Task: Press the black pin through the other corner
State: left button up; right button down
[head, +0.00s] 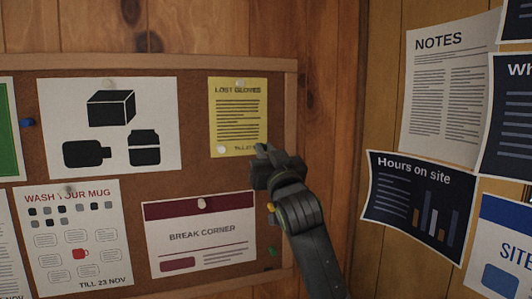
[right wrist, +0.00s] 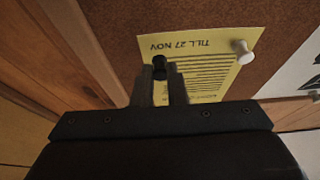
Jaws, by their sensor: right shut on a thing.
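The yellow lost gloves sheet (head: 238,115) hangs on the cork board. A pale pin (head: 240,83) is at its top edge, and a white pin (head: 221,149) is at its lower left corner. My right gripper (head: 264,152) is at the sheet's lower right corner. In the right wrist view the sheet (right wrist: 205,62) appears upside down, with the white pin (right wrist: 243,48) at one corner. There my gripper (right wrist: 162,78) is shut on the black pin (right wrist: 159,66), which is over the other lower corner. I cannot tell how deep the pin sits. My left gripper is out of view.
The cork board's wooden frame (head: 290,95) is close to the right of my gripper. A break corner notice (head: 203,250) hangs below, with yellow and green pins near it. The adjoining wall at right carries several posters, including the hours on site sheet (head: 410,205).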

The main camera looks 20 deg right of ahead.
jog(key=shift+w, duration=0.9)
dwell(0.6)
jog(key=shift+p, duration=0.4)
dwell(1.6)
jog(key=c, duration=1.4)
grip_release()
jog(key=shift+o, duration=0.2)
